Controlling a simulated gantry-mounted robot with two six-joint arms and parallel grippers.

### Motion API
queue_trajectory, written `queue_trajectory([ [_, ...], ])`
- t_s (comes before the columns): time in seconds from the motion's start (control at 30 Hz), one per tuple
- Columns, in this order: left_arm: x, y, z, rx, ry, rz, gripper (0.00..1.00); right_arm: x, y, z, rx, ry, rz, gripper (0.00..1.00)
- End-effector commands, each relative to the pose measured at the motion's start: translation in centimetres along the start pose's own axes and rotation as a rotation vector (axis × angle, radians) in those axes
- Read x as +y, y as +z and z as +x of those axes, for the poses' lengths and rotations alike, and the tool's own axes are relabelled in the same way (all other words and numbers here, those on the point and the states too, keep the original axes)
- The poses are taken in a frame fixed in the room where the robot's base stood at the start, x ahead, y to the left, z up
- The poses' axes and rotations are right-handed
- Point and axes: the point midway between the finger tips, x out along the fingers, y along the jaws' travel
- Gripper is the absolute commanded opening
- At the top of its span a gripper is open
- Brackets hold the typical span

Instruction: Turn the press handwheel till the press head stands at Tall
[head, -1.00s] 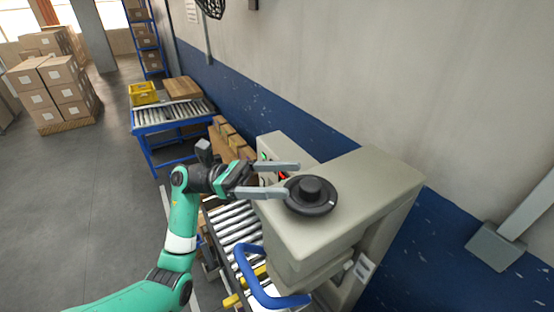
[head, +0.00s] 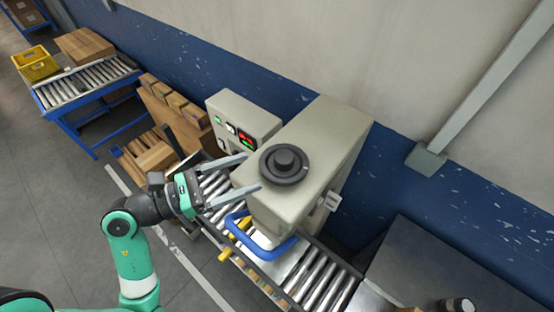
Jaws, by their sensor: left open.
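The press handwheel (head: 285,164) is a black disc with a raised round hub. It lies flat on top of the beige press housing (head: 325,140). My left gripper (head: 250,172) is open and empty, its two grey fingers pointing right towards the handwheel. The fingertips are at the left side of the wheel, and I cannot tell whether they touch it. The press head under the housing is mostly hidden, and a scale marked Tall cannot be made out. My right gripper is not in view.
A blue tubular handle (head: 262,246) sticks out in front of the press above a roller conveyor (head: 325,284). A beige control box (head: 243,118) with a lit red display stands behind the gripper. A dark table (head: 440,270) is at the lower right, and a wall runs behind.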

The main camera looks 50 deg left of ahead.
Motion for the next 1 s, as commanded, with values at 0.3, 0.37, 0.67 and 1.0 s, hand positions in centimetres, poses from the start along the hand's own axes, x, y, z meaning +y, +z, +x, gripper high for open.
queue_trajectory([
  [0.3, -0.1, 0.2, 6.7, 0.001, -0.006, -0.002, 0.83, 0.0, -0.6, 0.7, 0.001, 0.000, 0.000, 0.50],
  [0.37, -0.1, 0.1, 7.4, 0.002, -0.004, -0.002, 0.83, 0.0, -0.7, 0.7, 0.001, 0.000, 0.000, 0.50],
  [0.67, 0.0, 0.0, 8.3, 0.002, 0.000, -0.002, 0.83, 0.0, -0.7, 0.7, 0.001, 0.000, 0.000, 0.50],
  [1.0, 0.0, 0.0, 8.2, 0.002, 0.000, -0.002, 0.35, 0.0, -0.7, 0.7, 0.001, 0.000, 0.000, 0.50],
])
